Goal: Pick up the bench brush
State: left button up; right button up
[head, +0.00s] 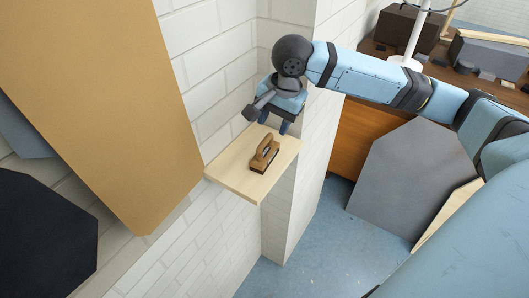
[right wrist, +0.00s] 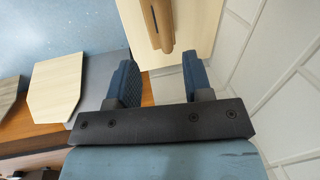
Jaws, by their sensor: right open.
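The bench brush (head: 264,155) has a brown wooden handle over a dark-edged base. It lies on a small pale wooden shelf (head: 228,176) fixed to the white brick wall. My right gripper (head: 270,123) is above the back part of the shelf, behind the brush in the head view. It is open with nothing between its fingers. In the right wrist view the gripper (right wrist: 158,80) shows two spread blue fingers, and part of the brush handle (right wrist: 162,25) lies ahead of them, apart from them. My left gripper is not in view.
A large tan panel (head: 110,90) fills the left of the head view. A wall corner (head: 300,190) stands right beside the shelf. A grey panel (head: 410,175) and a wooden workbench (head: 360,135) with dark boxes are at the right. Blue floor (head: 315,260) lies open below.

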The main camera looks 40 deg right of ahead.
aim_at(266, 140)
jog(key=shift+w+a+f, duration=0.1)
jog(key=shift+w+f, duration=0.05)
jog(key=shift+f, duration=0.4)
jog(key=shift+w+f, duration=0.15)
jog(key=shift+f, duration=0.35)
jog(key=shift+w+a+f+p, duration=0.1)
jog(key=shift+w+a+f, duration=0.1)
jog(key=shift+f, duration=0.7)
jog(key=shift+w+a+f+p, duration=0.1)
jog(key=shift+w+a+f, duration=0.1)
jog(key=shift+f, duration=0.65)
jog(key=shift+w+a+f+p, duration=0.1)
jog(key=shift+w+a+f, duration=0.1)
jog(key=shift+f, duration=0.7)
jog(key=shift+s, duration=0.1)
jog(key=shift+c, duration=0.2)
grip_shut()
